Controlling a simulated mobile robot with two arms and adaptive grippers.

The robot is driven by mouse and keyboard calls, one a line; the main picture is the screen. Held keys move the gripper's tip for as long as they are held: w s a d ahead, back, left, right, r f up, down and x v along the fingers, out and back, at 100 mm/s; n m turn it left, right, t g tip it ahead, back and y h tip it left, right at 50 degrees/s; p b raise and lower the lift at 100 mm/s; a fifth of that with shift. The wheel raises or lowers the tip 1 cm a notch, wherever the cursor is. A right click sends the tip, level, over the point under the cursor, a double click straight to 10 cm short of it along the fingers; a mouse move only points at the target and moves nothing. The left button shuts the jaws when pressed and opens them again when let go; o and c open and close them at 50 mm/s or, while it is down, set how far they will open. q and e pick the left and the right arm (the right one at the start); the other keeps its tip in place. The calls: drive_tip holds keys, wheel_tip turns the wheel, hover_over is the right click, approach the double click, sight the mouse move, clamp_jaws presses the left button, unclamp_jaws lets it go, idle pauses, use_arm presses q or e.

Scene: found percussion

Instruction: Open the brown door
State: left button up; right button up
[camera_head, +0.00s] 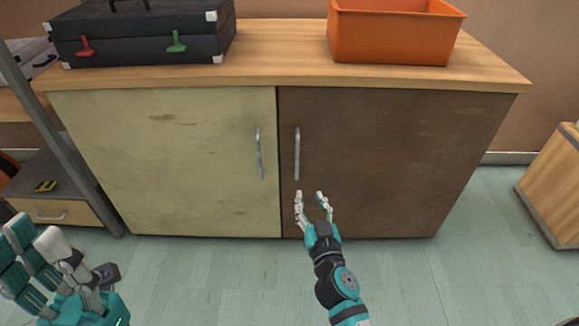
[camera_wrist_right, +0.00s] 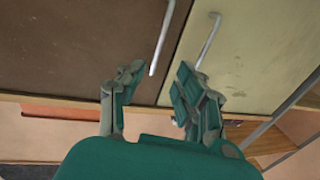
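The brown door (camera_head: 390,160) is the right-hand door of the cabinet and is closed. Its vertical metal handle (camera_head: 297,154) is near its left edge. In the right wrist view the brown door (camera_wrist_right: 70,50) and its handle (camera_wrist_right: 162,38) also show, the image appearing flipped. My right gripper (camera_head: 312,194) is open and empty just below the handle, its fingers apart and pointing up at it. In the right wrist view my right gripper (camera_wrist_right: 155,80) has the handle's end near the gap between the fingertips, with no clear contact.
A pale yellow door (camera_head: 165,165) with its own handle (camera_head: 259,153) is closed on the left. An orange bin (camera_head: 392,35) and a black case (camera_head: 140,40) stand on the wooden top. A wooden box (camera_head: 555,185) is at the right. The floor in front is clear.

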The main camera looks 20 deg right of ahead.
sight(298, 160)
drive_tip(key=w, duration=0.5)
drive_tip(key=w+d+b, duration=0.1)
drive_tip(key=w, duration=1)
drive_tip(key=shift+d+b, duration=0.2)
drive_tip(key=shift+b, duration=0.1)
clamp_jaws()
